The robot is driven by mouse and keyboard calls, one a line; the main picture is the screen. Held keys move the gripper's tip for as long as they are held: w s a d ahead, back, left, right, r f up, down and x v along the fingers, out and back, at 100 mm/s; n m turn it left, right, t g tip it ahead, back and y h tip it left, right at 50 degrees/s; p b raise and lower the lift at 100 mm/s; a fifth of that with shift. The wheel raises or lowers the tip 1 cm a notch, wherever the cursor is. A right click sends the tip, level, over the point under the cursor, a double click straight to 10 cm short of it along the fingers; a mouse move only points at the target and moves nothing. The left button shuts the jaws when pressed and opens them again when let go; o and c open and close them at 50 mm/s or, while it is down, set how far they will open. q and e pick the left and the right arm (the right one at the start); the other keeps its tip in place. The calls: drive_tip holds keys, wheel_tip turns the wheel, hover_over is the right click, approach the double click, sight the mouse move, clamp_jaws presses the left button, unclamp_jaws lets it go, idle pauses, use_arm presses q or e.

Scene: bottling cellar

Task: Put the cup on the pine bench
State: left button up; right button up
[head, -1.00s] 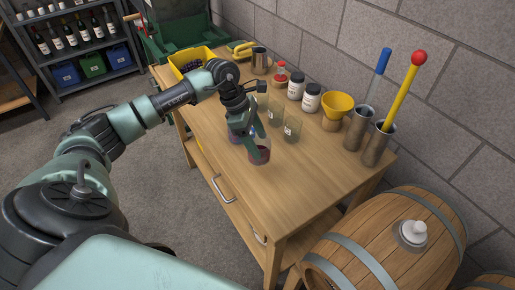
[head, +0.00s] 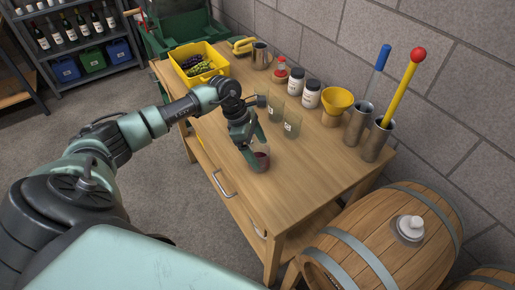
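The pine bench (head: 305,178) is a light wooden workbench with a drawer, standing along the block wall. My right gripper is not in view.
Two empty clear glasses (head: 291,124) stand just behind the cup. The bench's right front is clear.

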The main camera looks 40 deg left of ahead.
use_arm(q)
drive_tip(key=shift+r, duration=0.1)
drive_tip(key=b+v, duration=0.3)
drive_tip(key=v, duration=0.9)
drive_tip(key=shift+s, duration=0.2)
